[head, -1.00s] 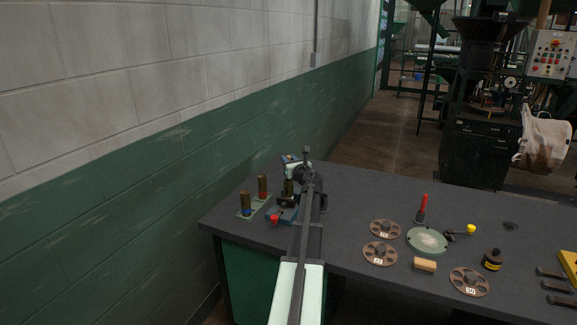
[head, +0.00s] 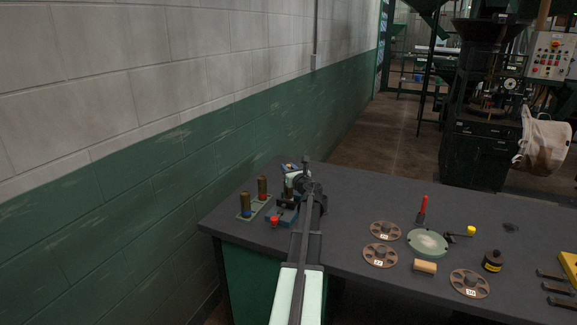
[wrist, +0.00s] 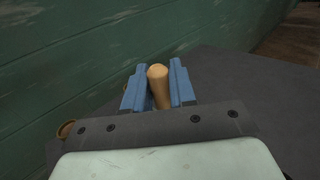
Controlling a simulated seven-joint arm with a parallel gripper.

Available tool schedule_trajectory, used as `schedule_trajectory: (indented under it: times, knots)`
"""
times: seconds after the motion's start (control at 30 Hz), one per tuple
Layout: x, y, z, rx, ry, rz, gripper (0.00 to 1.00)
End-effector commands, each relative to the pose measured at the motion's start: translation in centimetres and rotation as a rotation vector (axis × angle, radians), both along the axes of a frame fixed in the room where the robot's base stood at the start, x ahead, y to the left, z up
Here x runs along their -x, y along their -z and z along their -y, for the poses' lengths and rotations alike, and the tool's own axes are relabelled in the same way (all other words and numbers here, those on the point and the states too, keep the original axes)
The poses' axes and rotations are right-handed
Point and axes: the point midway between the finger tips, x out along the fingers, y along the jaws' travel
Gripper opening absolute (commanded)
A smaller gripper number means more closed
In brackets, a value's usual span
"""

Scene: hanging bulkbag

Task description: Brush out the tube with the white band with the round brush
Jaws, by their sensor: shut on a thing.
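The bristles are hidden. Two upright brass tubes stand left of the fixture, one with a blue band (head: 246,204) and one with a red band (head: 263,187). The tube with the white band cannot be made out clearly; a dark upright shape below my gripper may be it.
A green rack (head: 256,212) holds the two tubes close to the block wall (head: 180,180). A red knob (head: 274,222) is at the fixture's front.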

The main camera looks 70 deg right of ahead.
Motion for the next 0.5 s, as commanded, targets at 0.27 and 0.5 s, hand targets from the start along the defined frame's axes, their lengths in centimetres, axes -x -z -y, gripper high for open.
schedule_trajectory:
  times: [0.27,0.5]
  knots:
    - [0.01,0.92,-0.01,-0.001,0.0,0.001,0.0]
    - [0.01,0.85,-0.01,-0.001,0.0,0.001,0.0]
